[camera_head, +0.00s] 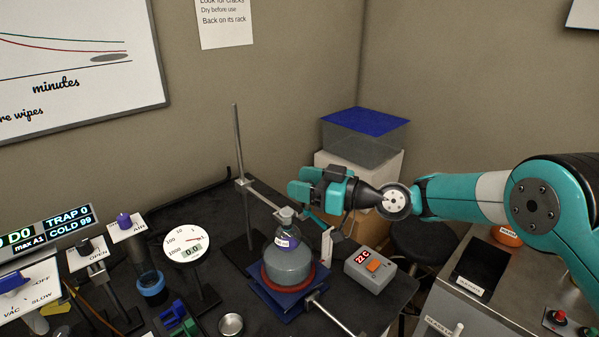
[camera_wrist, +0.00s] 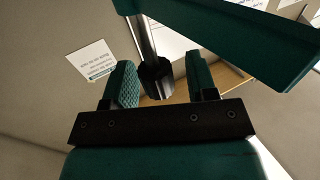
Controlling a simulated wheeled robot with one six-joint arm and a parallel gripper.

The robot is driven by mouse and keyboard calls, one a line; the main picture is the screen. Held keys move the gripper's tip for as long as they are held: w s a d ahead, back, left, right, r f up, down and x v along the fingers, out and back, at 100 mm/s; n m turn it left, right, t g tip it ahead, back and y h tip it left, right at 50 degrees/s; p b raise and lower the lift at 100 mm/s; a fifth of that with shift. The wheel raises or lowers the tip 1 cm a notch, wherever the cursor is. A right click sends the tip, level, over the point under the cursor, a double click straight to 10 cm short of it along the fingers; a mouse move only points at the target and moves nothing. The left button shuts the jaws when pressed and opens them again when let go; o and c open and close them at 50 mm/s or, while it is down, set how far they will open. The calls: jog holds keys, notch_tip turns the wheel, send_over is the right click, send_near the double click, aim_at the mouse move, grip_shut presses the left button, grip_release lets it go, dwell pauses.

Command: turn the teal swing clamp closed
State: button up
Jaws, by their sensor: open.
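In the head view the teal swing clamp seems to be the thin teal piece (camera_head: 316,225) beside the flask's neck, partly hidden under my gripper. In the wrist view a wide teal bar (camera_wrist: 235,42) crosses the upper right and looks like the same part close up. A metal rod with a dark ribbed end (camera_wrist: 156,80) shows beyond and between my fingers; I cannot tell whether it belongs to the clamp. My gripper (camera_head: 298,184) is open, just above and right of the flask's neck. Its two teal fingers (camera_wrist: 162,82) are apart with nothing held.
A round flask (camera_head: 287,264) sits in a red ring on a blue base, beside a metal stand (camera_head: 241,170). A grey box with a red display (camera_head: 369,269) stands to the right. A dial gauge (camera_head: 187,243) and a blue-lidded clear bin (camera_head: 364,140) are nearby.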

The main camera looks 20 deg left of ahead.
jog(key=shift+a, duration=0.6)
jog(key=c, duration=0.9)
